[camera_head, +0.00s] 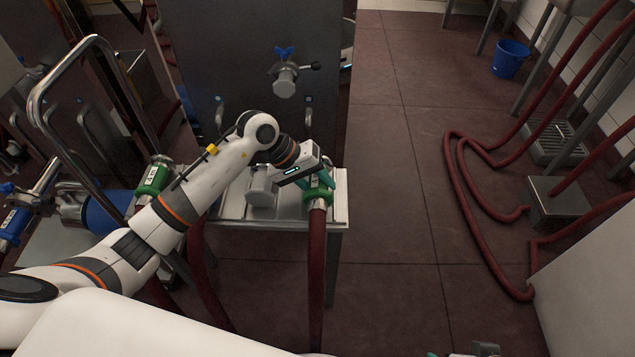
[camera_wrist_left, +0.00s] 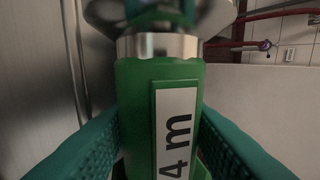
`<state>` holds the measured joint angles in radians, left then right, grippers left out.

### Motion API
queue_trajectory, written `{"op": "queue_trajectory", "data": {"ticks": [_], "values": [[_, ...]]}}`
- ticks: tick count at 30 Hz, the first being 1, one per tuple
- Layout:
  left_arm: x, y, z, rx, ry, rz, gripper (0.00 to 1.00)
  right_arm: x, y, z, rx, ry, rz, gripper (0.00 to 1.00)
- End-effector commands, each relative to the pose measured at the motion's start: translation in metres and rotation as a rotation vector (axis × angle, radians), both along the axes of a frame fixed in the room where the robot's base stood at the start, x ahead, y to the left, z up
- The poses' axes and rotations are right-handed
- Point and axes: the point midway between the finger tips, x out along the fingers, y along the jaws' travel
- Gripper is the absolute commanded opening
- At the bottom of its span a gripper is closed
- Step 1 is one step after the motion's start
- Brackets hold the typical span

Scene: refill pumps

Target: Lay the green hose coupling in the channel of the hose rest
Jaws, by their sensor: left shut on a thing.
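The green hose coupling (camera_head: 318,194) is at the right end of a metal stand, with its dark red hose hanging down in front. My left gripper (camera_head: 321,181) is shut on it. In the left wrist view the coupling (camera_wrist_left: 134,110) fills the middle between the teal finger pads, with a "4 m" label and a metal collar. The metal stand (camera_head: 232,211), which looks like the hose rest, is partly hidden by my arm. I cannot tell whether the coupling touches the channel. Teal and grey tips at the bottom edge look like my right gripper (camera_head: 465,354).
Another green coupling (camera_head: 152,180) with a label is at the left, beside a blue cylinder (camera_head: 108,210). A dark panel with a blue-handled valve (camera_head: 285,78) stands behind the stand. Red hoses (camera_head: 462,190) and a blue bucket (camera_head: 510,58) are at the right. The central floor is clear.

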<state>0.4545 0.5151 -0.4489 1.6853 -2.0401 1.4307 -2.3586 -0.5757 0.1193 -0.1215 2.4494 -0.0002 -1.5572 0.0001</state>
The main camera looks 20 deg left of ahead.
Motion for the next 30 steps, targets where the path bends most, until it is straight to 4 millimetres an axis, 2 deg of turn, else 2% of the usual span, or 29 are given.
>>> {"op": "queue_trajectory", "data": {"ticks": [12,13,17,30], "values": [[-0.0019,-0.0002,-0.0060,0.004,0.009,-0.002,0.02,-0.0003,-0.0001,-0.0030,0.000,0.001,0.000,1.00],[-0.0021,-0.0004,-0.0054,0.004,0.009,-0.002,0.43,-0.0004,-0.0001,-0.0021,0.000,0.001,0.000,1.00],[-0.0026,0.0001,-0.0065,0.005,0.012,-0.002,0.64,-0.0004,0.0000,-0.0019,0.000,0.001,0.000,1.00],[-0.0042,0.0028,-0.0108,0.016,0.019,-0.001,0.64,-0.0005,-0.0002,-0.0022,0.000,0.001,0.000,1.00]]}}
